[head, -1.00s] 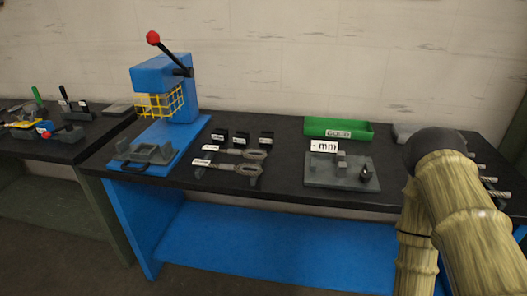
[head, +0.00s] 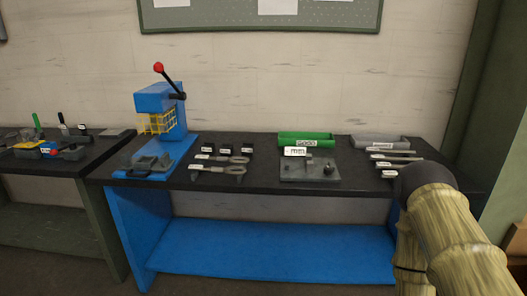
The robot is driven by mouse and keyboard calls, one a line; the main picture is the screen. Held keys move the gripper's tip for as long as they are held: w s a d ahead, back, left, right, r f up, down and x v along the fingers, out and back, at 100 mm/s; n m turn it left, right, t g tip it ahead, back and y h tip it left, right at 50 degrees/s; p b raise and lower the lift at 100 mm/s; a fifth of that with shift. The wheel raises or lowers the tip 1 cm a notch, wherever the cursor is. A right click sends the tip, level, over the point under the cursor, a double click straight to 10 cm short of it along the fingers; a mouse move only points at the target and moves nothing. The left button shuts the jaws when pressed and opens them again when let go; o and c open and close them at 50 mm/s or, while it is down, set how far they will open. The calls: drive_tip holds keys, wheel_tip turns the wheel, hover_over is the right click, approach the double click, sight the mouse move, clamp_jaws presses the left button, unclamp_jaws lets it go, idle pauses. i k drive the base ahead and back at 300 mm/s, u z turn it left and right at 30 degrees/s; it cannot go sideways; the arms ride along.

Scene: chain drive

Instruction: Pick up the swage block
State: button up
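No label that I can read names the swage block, so I cannot tell for certain which piece it is. A grey slotted block (head: 145,163) sits on the blue base of the lever press at the left of the bench. Three small black blocks with white labels (head: 228,149) stand in a row to the right of the press. All of these rest on the dark bench top (head: 262,180). My gripper is outside the view.
The blue press (head: 156,98) has a red-knobbed lever and yellow guard. Two tools with ring ends (head: 235,170) lie before the black blocks. A green tray (head: 305,142), grey fixture plate (head: 295,175), grey tray (head: 380,142) and labelled rods (head: 395,157) fill the right side.

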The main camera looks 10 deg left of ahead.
sight(247, 149)
drive_tip(key=z, duration=0.5)
drive_tip(key=i, duration=1.3)
drive_tip(key=u, duration=0.45)
